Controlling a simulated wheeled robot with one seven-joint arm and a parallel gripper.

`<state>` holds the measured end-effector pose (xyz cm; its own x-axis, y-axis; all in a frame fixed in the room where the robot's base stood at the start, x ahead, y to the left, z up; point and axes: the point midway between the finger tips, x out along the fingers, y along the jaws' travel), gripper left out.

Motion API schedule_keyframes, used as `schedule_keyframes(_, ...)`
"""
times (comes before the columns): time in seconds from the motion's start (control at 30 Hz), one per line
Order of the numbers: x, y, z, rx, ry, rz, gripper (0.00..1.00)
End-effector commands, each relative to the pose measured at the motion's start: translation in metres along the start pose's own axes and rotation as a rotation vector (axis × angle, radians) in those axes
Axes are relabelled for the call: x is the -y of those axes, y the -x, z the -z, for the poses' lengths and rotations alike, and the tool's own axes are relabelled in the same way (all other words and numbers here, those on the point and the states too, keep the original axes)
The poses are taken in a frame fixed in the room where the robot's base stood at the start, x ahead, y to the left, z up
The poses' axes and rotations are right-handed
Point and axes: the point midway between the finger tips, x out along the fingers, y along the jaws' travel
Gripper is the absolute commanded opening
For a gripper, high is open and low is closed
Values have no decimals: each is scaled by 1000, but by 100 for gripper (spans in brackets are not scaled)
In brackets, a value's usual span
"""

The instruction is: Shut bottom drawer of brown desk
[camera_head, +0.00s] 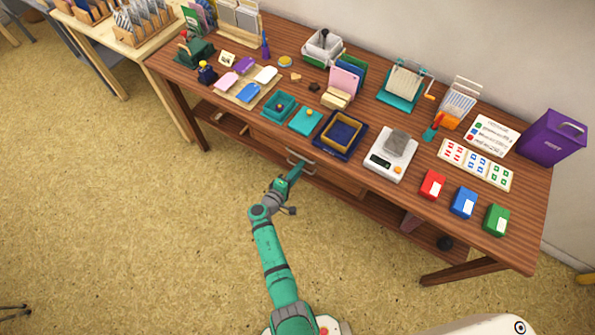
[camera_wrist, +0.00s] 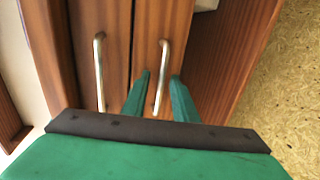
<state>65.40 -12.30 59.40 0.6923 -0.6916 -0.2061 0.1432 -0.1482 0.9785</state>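The brown desk (camera_head: 425,220) spans the head view, with drawers under its top. In the wrist view two wooden drawer fronts lie side by side, each with a metal bar handle. The floor lies to the right there, so the right-hand front (camera_wrist: 148,30) appears to be the lower drawer. My gripper (camera_wrist: 161,75) has its two green fingers apart, one on each side of that drawer's handle (camera_wrist: 164,55). I cannot tell whether they touch it. In the head view my gripper (camera_head: 297,172) is at the desk front, below a handle (camera_head: 300,162). How far the drawer stands out is unclear.
The other drawer's handle (camera_wrist: 99,72) is left of my fingers. The desk top holds inkpads, a scale (camera_head: 388,163), stamps and a purple bin (camera_head: 550,138). A lower shelf (camera_head: 400,225) runs under the desk. The floor (camera_head: 130,230) in front is clear.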

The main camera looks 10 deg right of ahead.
Motion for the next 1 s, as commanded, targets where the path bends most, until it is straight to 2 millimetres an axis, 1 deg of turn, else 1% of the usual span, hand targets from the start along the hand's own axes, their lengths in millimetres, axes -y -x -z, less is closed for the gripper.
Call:
schedule_keyframes(0.23, 1, 2, 0, 0, 1, 0, 26)
schedule_keyframes(0.37, 1, 13, 0, -1, 0, -1, 26)
schedule_keyframes(0.47, 2, 28, 0, -2, 0, 1, 26)
schedule_keyframes(0.7, 1, 74, 0, -3, 1, 0, 26)
schedule_keyframes(0.8, 1, 89, 0, -2, 0, 1, 26)
schedule_keyframes(0.9, 1, 100, 0, -2, 1, 0, 26)
schedule_keyframes(1.0, 1, 106, 0, -1, 1, 0, 26)
